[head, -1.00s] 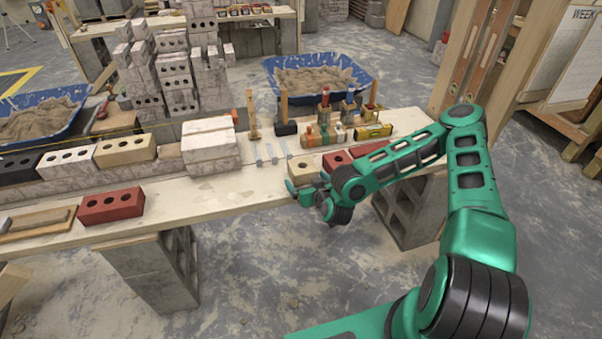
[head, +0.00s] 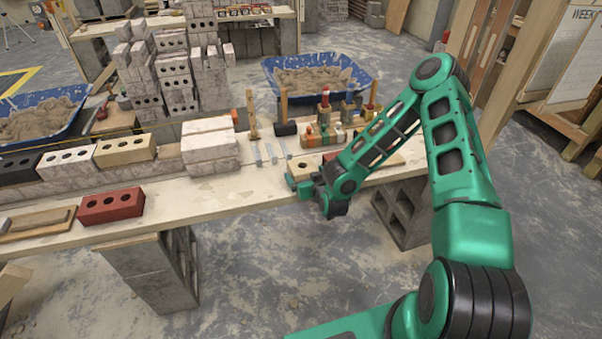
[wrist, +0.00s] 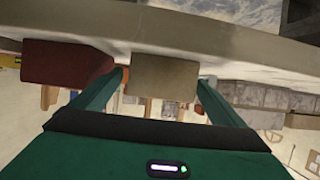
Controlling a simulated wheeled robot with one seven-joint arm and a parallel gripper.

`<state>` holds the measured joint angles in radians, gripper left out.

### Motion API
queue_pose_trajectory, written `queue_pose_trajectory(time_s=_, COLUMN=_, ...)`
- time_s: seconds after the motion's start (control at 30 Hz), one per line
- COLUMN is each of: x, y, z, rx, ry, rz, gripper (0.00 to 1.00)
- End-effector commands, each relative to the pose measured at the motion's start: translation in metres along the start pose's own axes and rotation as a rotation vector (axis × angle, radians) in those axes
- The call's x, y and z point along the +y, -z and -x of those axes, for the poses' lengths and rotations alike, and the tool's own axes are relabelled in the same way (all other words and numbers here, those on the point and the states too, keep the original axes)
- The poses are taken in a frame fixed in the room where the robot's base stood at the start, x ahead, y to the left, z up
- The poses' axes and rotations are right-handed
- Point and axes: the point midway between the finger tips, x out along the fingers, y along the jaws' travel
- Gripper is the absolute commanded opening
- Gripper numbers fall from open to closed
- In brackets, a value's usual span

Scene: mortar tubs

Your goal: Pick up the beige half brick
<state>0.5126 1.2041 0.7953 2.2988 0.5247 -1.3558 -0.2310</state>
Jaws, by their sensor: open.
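The beige half brick (head: 301,166) sits on the plank bench near its front edge, partly hidden by my gripper in the head view. My gripper (head: 297,187) is at the bench's front edge, just in front of the brick. In the wrist view, which looks upside down, the beige half brick (wrist: 164,76) lies between the two open green fingers (wrist: 162,84). Gaps show on both sides, narrower at the left finger. I cannot tell how far the fingertips reach along it.
A red brick (wrist: 64,62) stands close beside the left finger in the wrist view. The plank (head: 240,190) also bears pale stacked blocks (head: 210,146), another red brick (head: 111,206), hammers and small bottles. Open floor lies in front.

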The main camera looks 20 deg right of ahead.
Motion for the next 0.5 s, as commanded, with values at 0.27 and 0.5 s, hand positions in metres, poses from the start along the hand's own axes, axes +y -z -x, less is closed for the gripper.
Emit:
queue_pose_trajectory(time_s=0.27, x=-0.002, y=0.0, z=-0.026, rx=-0.001, ry=-0.001, rz=0.001, gripper=0.94)
queue_pose_trajectory(time_s=0.5, x=-0.003, y=0.0, z=-0.036, rx=-0.001, ry=0.001, rz=0.001, gripper=0.94)
